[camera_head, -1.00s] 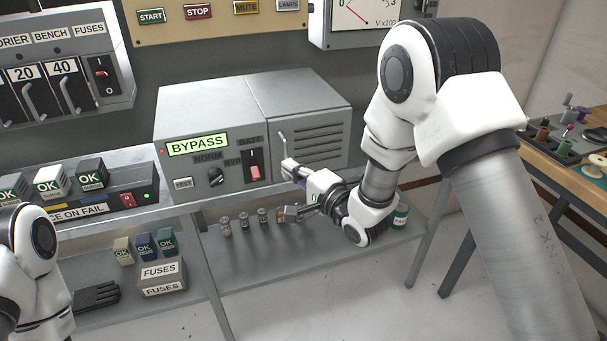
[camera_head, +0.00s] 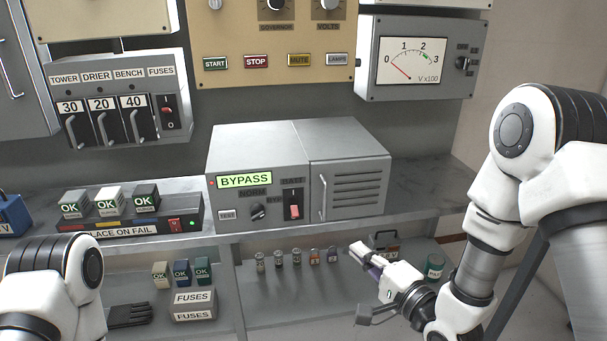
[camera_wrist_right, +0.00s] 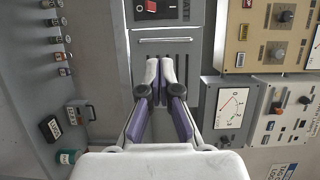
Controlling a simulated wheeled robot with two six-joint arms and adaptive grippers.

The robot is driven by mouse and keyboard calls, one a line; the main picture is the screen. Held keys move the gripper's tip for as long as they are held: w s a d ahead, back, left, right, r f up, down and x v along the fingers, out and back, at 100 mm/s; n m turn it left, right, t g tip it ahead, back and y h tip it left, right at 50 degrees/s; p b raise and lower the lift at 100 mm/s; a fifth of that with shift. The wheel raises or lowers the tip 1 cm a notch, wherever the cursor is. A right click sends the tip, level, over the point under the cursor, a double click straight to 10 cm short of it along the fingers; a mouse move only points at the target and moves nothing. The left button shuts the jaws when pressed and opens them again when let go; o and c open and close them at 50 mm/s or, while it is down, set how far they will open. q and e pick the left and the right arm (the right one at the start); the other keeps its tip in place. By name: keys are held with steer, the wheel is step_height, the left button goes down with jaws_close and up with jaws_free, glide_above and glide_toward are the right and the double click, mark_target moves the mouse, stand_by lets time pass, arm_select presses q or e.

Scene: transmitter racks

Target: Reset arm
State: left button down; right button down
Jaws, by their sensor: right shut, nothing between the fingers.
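My right arm comes in from the right in the head view. Its gripper (camera_head: 361,256) hangs in front of the lower shelf, below and right of the grey unit (camera_head: 345,185) whose display reads BYPASS. In the right wrist view the gripper (camera_wrist_right: 160,68) has its fingertips close together with nothing between them; the vented front of the unit lies beyond them. My left arm shows at the lower left of the head view, but its gripper is out of sight.
A charger strip (camera_head: 150,225) with several OK blocks sits on the bench. A meter (camera_head: 412,62) and breakers (camera_head: 115,118) are above.

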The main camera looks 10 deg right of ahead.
steer(key=s+d+f+n+g+h+p, duration=0.2)
steer(key=s+f+n+g+h+p, duration=0.15)
steer(key=s+f+g+p, duration=0.95)
steer(key=s+d+f+n+g+h+b, duration=0.1)
steer(key=s+d+f+n, duration=0.1)
steer(key=s+f+n, duration=0.2)
steer(key=s+d+f+n+g+h+b, duration=0.2)
steer(key=s+f+n, duration=0.3)
steer(key=s, duration=0.6)
steer(key=shift+s+f, duration=0.3)
steer(key=shift+f, duration=0.15)
steer(key=shift+h, duration=0.25)
